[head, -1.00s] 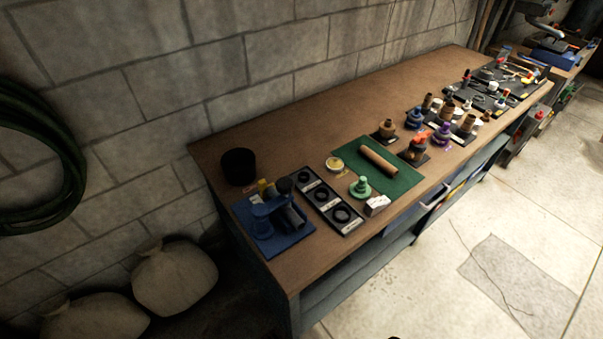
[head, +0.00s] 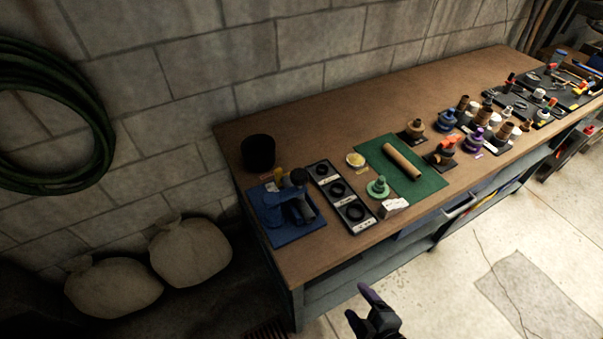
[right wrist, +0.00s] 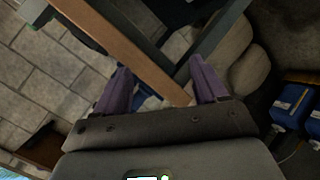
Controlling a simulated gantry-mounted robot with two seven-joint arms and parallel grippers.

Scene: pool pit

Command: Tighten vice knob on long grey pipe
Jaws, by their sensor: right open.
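The blue vice (head: 268,204) stands on a blue mat (head: 290,237) at the near left end of the bench. A dark grey cylinder, seemingly the grey pipe (head: 302,212), lies at its right side. The vice knob cannot be made out clearly at this size. My right gripper (head: 358,303) is open and empty at the bottom of the head view, in front of the bench and apart from the vice. Its two purple fingers also show spread in the right wrist view (right wrist: 160,72), with nothing between them. My left gripper is out of view.
The wooden bench (head: 300,262) also holds a black cup (head: 258,152), a black tray of rings (head: 328,196) and a green mat (head: 428,182) with a brown cylinder (head: 402,160). Sacks (head: 190,252) lie on the floor at left. Floor right of the bench front is open.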

